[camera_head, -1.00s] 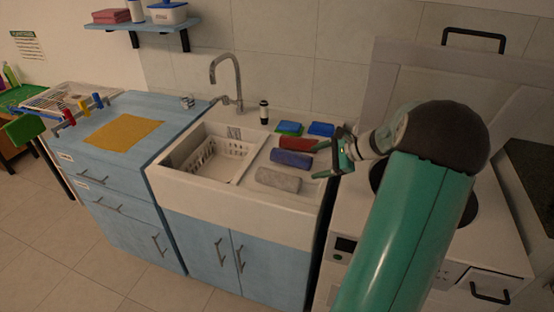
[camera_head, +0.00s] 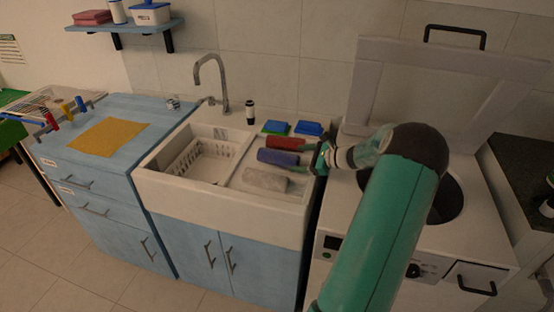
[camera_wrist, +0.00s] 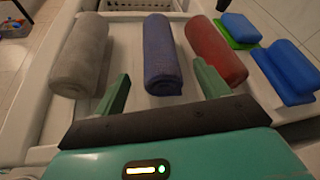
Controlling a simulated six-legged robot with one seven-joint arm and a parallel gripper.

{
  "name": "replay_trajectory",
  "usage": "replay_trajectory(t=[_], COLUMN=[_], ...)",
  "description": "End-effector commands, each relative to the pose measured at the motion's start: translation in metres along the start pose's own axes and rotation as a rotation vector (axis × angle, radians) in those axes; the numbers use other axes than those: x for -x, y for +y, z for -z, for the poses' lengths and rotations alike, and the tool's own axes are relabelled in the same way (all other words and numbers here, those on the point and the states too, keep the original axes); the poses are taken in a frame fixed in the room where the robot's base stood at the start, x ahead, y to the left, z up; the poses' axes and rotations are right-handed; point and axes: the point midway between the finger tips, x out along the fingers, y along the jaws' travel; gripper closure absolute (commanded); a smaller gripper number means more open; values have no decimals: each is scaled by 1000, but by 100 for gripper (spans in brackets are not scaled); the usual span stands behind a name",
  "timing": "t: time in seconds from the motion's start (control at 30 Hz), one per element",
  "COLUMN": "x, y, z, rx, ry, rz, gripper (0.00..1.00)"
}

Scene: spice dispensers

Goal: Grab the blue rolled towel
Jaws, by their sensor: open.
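The blue rolled towel (camera_head: 278,157) lies on the sink's drainboard between the red rolled towel (camera_head: 283,142) and the grey rolled towel (camera_head: 266,179). In the wrist view the blue towel (camera_wrist: 162,55) lies straight ahead, with the grey towel (camera_wrist: 80,55) on its left and the red towel (camera_wrist: 215,50) on its right. My gripper (camera_wrist: 160,82) is open and empty. Its two green fingers point at the blue towel's near end, one on each side of it. Whether they touch any towel cannot be told. In the head view my gripper (camera_head: 308,158) is at the towels' right ends.
Blue blocks, one on a green pad (camera_head: 276,127), lie behind the towels. A white basket (camera_head: 205,155) sits in the sink basin. A faucet (camera_head: 222,80) and a dark bottle (camera_head: 250,112) stand at the back. A raised lid (camera_head: 430,90) stands behind my arm.

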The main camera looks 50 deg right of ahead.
Motion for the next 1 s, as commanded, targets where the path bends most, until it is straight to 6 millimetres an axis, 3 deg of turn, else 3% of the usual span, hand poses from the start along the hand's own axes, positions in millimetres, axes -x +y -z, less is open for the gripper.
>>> replay_trajectory(t=[0.27,0.53,0.8,1.0], x=[-24,-64,-70,-70], y=[0,1,0,0], z=[-2,-4,-4,-4], rx=[2,3,4,4], ry=[-1,-2,-1,0], rz=[-3,-5,-3,-3], gripper=[26,26,26,63])
